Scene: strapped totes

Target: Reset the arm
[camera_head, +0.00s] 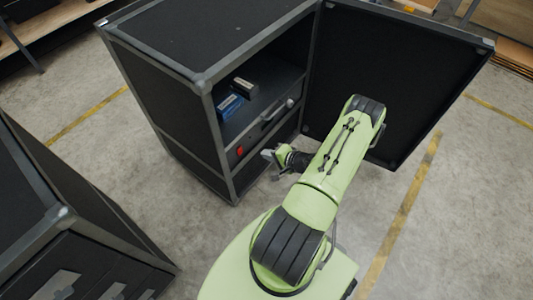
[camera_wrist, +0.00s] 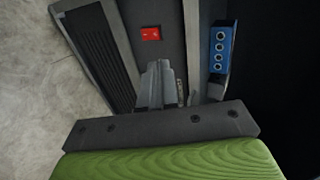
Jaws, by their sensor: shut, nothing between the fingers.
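My green arm reaches up from my base and bends down to the left. My gripper (camera_head: 268,155) is at its end, in front of the open black cabinet (camera_head: 160,99), near the cabinet's lower front edge. In the wrist view my gripper (camera_wrist: 158,82) has its grey fingers together, with nothing between them. The fingers point towards the cabinet front, below a red switch (camera_wrist: 150,34). The same red switch shows in the head view (camera_head: 239,151). I cannot tell whether the fingers touch the cabinet.
The cabinet door (camera_head: 405,75) stands wide open on the right, behind my arm. A blue box (camera_head: 229,106) and a dark box (camera_head: 244,88) sit inside the cabinet. A second black case (camera_head: 62,215) stands at the lower left. Concrete floor with yellow lines lies between.

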